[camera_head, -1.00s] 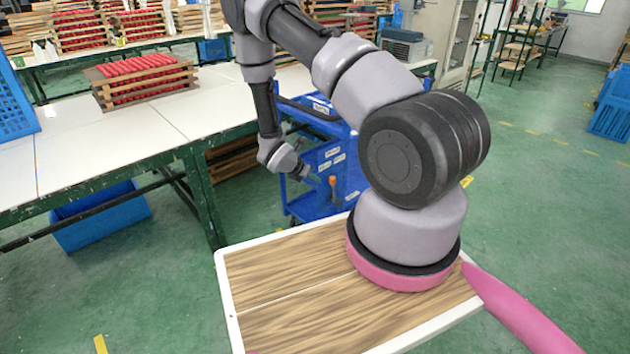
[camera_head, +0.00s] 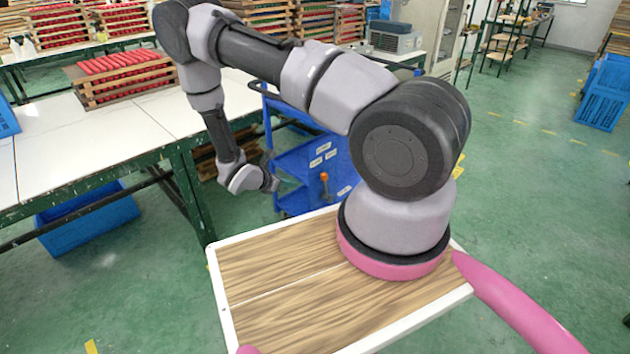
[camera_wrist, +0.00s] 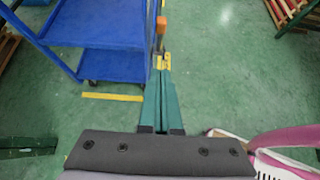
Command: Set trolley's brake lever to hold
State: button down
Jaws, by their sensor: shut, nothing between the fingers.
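The blue trolley (camera_head: 312,158) stands beyond the wooden board, and part of its shelves also shows at the upper left of the wrist view (camera_wrist: 105,62). Its brake lever (camera_head: 324,179) has an orange handle and looks roughly upright in the head view. In the wrist view the orange handle (camera_wrist: 161,28) rises from a yellow plate (camera_wrist: 163,62) at the trolley's side. My gripper (camera_wrist: 163,78) has its green fingers shut and empty, pointing towards the plate. In the head view my gripper (camera_head: 290,186) is left of the lever, apart from it; in the wrist view its exact distance is unclear.
A long white-topped table (camera_head: 110,135) with green legs runs along the left, with a blue crate (camera_head: 90,215) beneath it. A wooden crate of red rods (camera_head: 125,75) stands on top. Green floor is open to the right (camera_head: 540,220).

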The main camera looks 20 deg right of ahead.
aim_at(324, 174)
jog(key=x, duration=0.4)
jog(key=r+x, duration=0.1)
jog(key=x, duration=0.3)
jog(key=d+x, duration=0.1)
jog(key=x, duration=0.3)
jog(key=shift+w+d+r, duration=0.2)
jog(key=shift+w+r, duration=0.05)
jog(key=shift+r, duration=0.05)
jog(key=shift+w+d+r, duration=0.1)
jog(key=shift+d, duration=0.3)
jog(key=d, duration=0.1)
jog(key=w+d+r, duration=0.1)
jog(key=d, duration=0.1)
jog(key=shift+r, duration=0.1)
jog(key=shift+a, duration=0.1)
